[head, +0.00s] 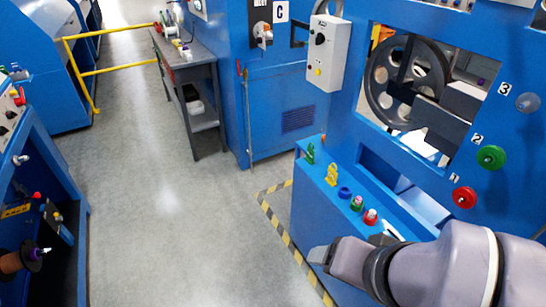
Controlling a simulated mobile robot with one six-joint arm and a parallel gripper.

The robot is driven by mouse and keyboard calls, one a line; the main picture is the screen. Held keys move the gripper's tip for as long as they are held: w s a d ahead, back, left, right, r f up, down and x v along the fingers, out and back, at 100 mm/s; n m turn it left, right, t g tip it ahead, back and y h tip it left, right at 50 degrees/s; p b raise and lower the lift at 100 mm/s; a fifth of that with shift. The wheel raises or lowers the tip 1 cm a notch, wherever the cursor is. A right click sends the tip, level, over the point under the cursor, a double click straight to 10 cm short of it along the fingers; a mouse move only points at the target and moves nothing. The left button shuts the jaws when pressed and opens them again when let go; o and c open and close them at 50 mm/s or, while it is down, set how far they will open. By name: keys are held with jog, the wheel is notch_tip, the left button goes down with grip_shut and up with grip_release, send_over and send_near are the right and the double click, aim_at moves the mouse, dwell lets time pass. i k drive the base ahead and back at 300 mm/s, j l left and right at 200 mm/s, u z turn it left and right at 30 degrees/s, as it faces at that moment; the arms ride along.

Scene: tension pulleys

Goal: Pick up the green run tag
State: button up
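A small green upright piece, which looks like the green run tag (311,153), stands at the far end of the blue ledge (312,178) on the machine at right. A similar yellow tag (332,174) stands nearer along the same ledge. My arm reaches in from the lower right, and my gripper (320,255) is at its left end, near the ledge's near end and apart from the green tag. The gripper's fingers are small and seen from behind, so whether they are open or shut does not show.
A blue knob (345,192), a green-and-pink button (357,203) and a red-and-white button (370,217) line the ledge between the tags and my arm. A large grey pulley wheel (408,83) sits in the machine's window. The grey floor (170,200) at left is clear.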

aim_at(309, 155)
jog(key=i+j+z, duration=0.7)
jog(key=j, duration=0.55)
jog(key=i+j+z, duration=0.35)
jog(key=j, duration=0.45)
jog(key=i+j+z, duration=0.2)
jog(key=j+z, duration=0.15)
jog(key=j, duration=0.45)
jog(key=j+z, duration=0.35)
jog(key=j, duration=0.5)
jog(key=j+z, duration=0.35)
jog(key=j, duration=0.55)
